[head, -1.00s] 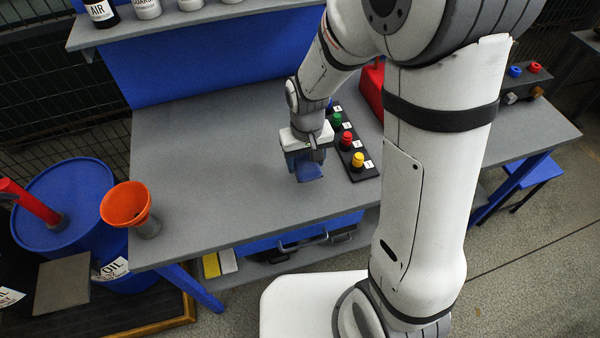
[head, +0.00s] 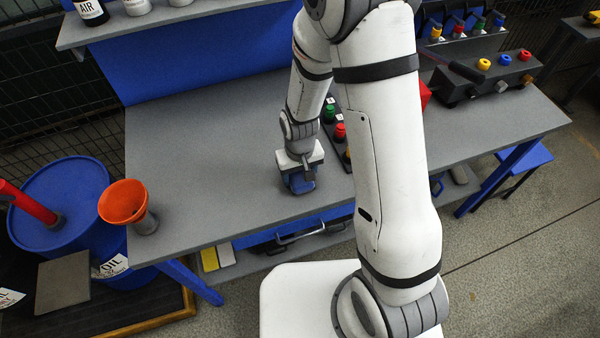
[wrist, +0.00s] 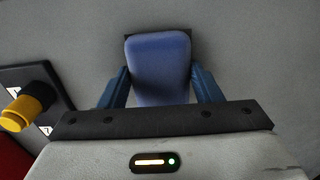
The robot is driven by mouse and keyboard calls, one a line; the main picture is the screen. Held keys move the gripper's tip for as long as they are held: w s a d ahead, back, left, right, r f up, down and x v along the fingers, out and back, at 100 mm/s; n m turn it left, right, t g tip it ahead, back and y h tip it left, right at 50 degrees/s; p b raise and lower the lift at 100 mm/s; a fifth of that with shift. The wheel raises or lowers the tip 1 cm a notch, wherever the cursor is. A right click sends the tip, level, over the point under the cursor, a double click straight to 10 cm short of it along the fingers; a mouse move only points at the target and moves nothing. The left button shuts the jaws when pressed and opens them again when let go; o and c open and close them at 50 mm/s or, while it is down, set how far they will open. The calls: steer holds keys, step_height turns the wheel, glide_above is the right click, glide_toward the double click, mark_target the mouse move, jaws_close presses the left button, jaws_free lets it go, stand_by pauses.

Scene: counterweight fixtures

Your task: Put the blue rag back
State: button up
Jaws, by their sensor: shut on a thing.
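My gripper (head: 300,178) points down just over the grey bench (head: 200,140), left of the row of coloured buttons. It is shut on the blue rag (wrist: 158,68), which shows in the wrist view as a smooth, pad-like blue piece between the two dark blue fingers. A thin dark edge shows behind the rag's far end. In the head view only a little blue shows under my gripper, and I cannot tell whether the rag touches the bench.
A black strip with coloured buttons (head: 340,131) lies close right of my gripper; its yellow button (wrist: 28,108) shows in the wrist view. An orange funnel (head: 123,202) stands at the bench's left edge, beside a blue drum (head: 60,205). The bench left of my gripper is clear.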

mark_target(300, 176)
steer(key=shift+f, duration=0.15)
steer(key=o, duration=1)
steer(key=shift+o, duration=0.2)
step_height(300, 176, up, 12)
steer(key=b, duration=0.2)
steer(key=s+d+r+m+t, duration=0.3)
steer(key=s+d+r, duration=0.9)
steer(key=r, duration=0.2)
steer(key=shift+d+r, duration=0.15)
steer(key=shift+r, duration=0.25)
